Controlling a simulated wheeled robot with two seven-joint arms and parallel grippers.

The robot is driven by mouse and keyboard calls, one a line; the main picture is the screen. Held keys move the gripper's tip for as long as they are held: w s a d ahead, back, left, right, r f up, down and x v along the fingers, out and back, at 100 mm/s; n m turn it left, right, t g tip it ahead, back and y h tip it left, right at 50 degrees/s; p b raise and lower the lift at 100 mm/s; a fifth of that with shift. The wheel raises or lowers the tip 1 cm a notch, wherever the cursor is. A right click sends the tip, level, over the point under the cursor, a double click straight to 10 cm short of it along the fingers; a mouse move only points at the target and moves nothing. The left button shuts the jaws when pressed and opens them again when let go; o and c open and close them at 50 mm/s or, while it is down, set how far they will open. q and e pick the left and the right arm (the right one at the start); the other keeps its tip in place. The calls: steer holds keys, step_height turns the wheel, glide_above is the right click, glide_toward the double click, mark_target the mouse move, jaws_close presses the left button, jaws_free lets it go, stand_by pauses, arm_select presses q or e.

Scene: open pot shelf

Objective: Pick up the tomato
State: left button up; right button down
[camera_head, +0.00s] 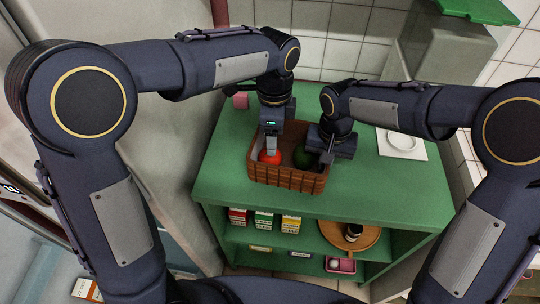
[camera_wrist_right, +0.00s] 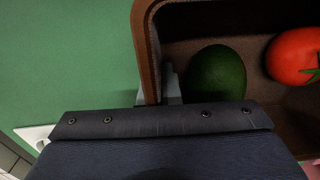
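The red tomato (camera_head: 270,158) lies in the left part of a brown basket (camera_head: 285,182) on the green shelf top. In the right wrist view the tomato (camera_wrist_right: 293,56) shows its green stem. My left gripper (camera_head: 271,150) points down into the basket right at the tomato and covers part of it; I cannot tell whether its fingers are closed on it. My right gripper (camera_wrist_right: 155,90) is at the basket's right wall, with a grey fingertip on each side, closed on the wall. In the head view its fingers are mostly hidden.
A dark green avocado (camera_wrist_right: 217,74) lies in the basket beside the tomato, near my right gripper. A white plate (camera_head: 401,141) is at the right of the shelf top and a pink object (camera_head: 240,100) at the back left. The front of the green top (camera_head: 350,205) is clear.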

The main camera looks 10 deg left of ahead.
arm_select(q)
steer(key=f, duration=0.7)
steer(key=shift+s+a+f, duration=0.1)
steer(key=shift+a, duration=0.3)
steer(key=c, duration=0.8)
step_height(320, 180, up, 10)
steer(key=shift+r, duration=0.1)
arm_select(e)
steer(key=c, duration=2.1)
jaws_free()
steer(key=o, duration=0.5)
steer(key=shift+o, duration=0.2)
step_height(320, 180, up, 12)
steer(key=shift+r, duration=0.1)
